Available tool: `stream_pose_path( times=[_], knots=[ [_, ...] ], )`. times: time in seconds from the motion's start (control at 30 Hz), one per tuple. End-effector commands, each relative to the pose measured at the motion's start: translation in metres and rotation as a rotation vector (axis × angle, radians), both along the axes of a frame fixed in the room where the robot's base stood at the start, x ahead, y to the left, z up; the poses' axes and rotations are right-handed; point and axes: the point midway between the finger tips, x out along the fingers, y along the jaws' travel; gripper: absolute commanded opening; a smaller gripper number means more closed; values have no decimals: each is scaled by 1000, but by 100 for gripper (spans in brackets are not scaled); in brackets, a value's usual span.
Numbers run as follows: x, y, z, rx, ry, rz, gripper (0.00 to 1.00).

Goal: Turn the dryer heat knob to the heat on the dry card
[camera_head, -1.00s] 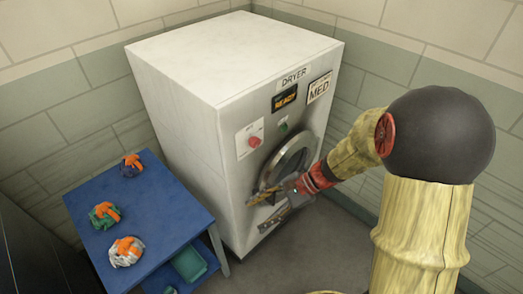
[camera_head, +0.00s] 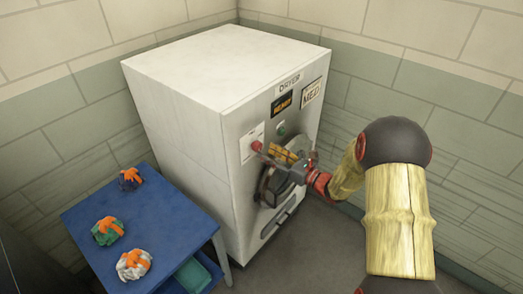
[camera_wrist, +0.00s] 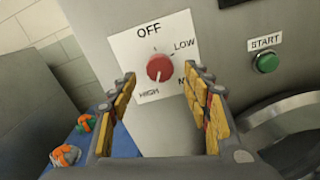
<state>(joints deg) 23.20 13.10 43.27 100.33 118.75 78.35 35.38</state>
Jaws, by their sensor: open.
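The red heat knob (camera_wrist: 160,68) sits on a white plate (camera_wrist: 130,50) on the dryer front. The plate reads OFF above, LOW at upper right, HIGH at lower left, and a label starting with M at right, partly hidden by a finger. A small white mark shows low on the knob; its exact setting is unclear. My gripper (camera_wrist: 160,76) is open, its yellow-padded fingers either side of the knob in the wrist view, apparently not touching it. In the head view, my gripper (camera_head: 277,151) is close to the knob (camera_head: 257,146). The dry card (camera_head: 311,92) reads MED.
The green START button (camera_wrist: 266,62) is right of the knob, above the round door (camera_head: 270,187). A READY display (camera_head: 282,103) is on the dryer (camera_head: 185,130). A blue table (camera_head: 160,215) with several tied bundles stands at left.

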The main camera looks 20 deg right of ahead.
Motion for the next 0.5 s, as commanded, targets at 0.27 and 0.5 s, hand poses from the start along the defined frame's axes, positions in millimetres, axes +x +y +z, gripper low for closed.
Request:
stream_pose_path(
  times=[0.27,0.5],
  knots=[
    [28,21,0,0,0,1,49],
    [33,24,0,-1,0,1,49]
  ],
)
